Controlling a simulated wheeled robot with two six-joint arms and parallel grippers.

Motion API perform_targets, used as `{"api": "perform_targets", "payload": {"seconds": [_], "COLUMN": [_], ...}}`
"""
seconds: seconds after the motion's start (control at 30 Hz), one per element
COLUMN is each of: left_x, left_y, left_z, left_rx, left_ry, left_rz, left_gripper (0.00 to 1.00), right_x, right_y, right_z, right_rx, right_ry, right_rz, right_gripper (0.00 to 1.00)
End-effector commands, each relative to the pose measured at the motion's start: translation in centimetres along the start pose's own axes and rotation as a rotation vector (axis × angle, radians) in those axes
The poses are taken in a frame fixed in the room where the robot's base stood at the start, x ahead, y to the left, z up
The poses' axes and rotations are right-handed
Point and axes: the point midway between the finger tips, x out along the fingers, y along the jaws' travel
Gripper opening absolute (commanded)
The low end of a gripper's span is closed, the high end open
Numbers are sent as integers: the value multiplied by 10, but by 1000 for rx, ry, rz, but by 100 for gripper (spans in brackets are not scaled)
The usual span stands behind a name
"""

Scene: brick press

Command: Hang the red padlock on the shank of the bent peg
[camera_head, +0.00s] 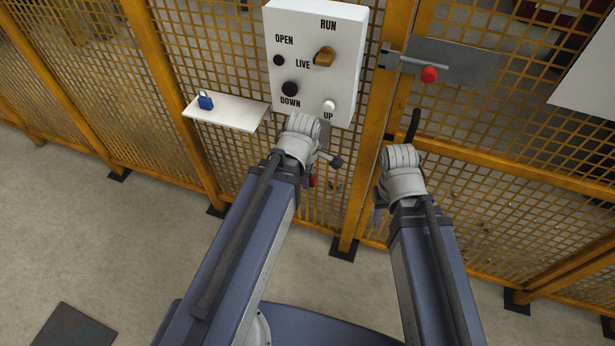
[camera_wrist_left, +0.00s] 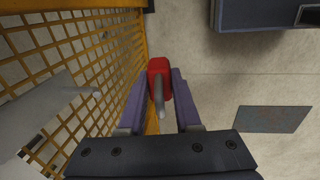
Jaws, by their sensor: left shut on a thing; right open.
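The red padlock (camera_wrist_left: 159,68) is between the two purple fingers of my left gripper (camera_wrist_left: 158,88), which is shut on it. Its grey shackle (camera_wrist_left: 158,98) points toward the wrist camera. In the head view only a sliver of the red padlock (camera_head: 311,181) shows beside my left wrist, in front of the yellow mesh. My right gripper (camera_head: 379,212) is open, mostly hidden behind its own wrist beside the yellow post. I cannot clearly make out the bent peg; my left wrist may hide it.
A white control box (camera_head: 316,55) with knobs hangs on the fence above my left wrist. A white shelf (camera_head: 228,113) carries a blue padlock (camera_head: 205,101). A bolt with a red knob (camera_head: 429,74) is at upper right. A dark plate (camera_head: 80,332) lies on the floor.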

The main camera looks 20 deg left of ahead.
Motion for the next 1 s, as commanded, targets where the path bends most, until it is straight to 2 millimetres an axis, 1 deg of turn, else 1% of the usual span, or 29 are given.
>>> {"api": "perform_targets", "payload": {"seconds": [0.27,0.67,1.0], "left_x": [3,9,14], "left_y": [13,39,66], "left_z": [0,0,0], "left_rx": [0,0,0], "left_ry": [0,0,0], "left_rz": [0,0,6], "left_gripper": [0,0,0], "right_x": [1,3,4], "right_y": [0,0,0], "right_z": [0,0,0], "right_rx": [0,0,0], "right_ry": [0,0,0], "right_rz": [0,0,0], "right_gripper": [50,50,50]}}
